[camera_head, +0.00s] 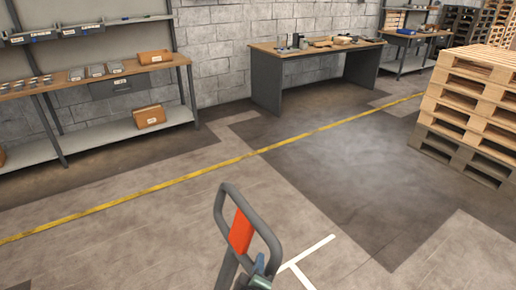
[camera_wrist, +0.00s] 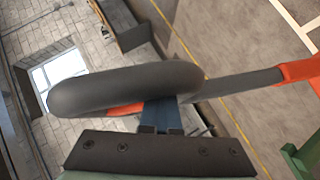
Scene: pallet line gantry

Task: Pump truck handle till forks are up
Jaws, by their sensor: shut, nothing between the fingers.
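The truck handle (camera_head: 240,232) is a dark grey loop with an orange-red panel inside it. It rises tilted from the bottom middle of the head view. My gripper (camera_head: 259,270) is at the bottom edge of that view, low beside the right side of the loop, and is mostly cut off. In the wrist view a thick grey bar of the handle (camera_wrist: 125,90) crosses close in front of my gripper (camera_wrist: 161,116). Its blue fingers are shut and partly hidden by the bar. I cannot tell whether they touch it. The forks are not in view.
A stack of pallets (camera_head: 470,100) stands at the right. A workbench (camera_head: 280,85) with small items and a shelf bench (camera_head: 95,90) with boxes line the wall. A yellow floor line (camera_head: 200,172) crosses the open floor.

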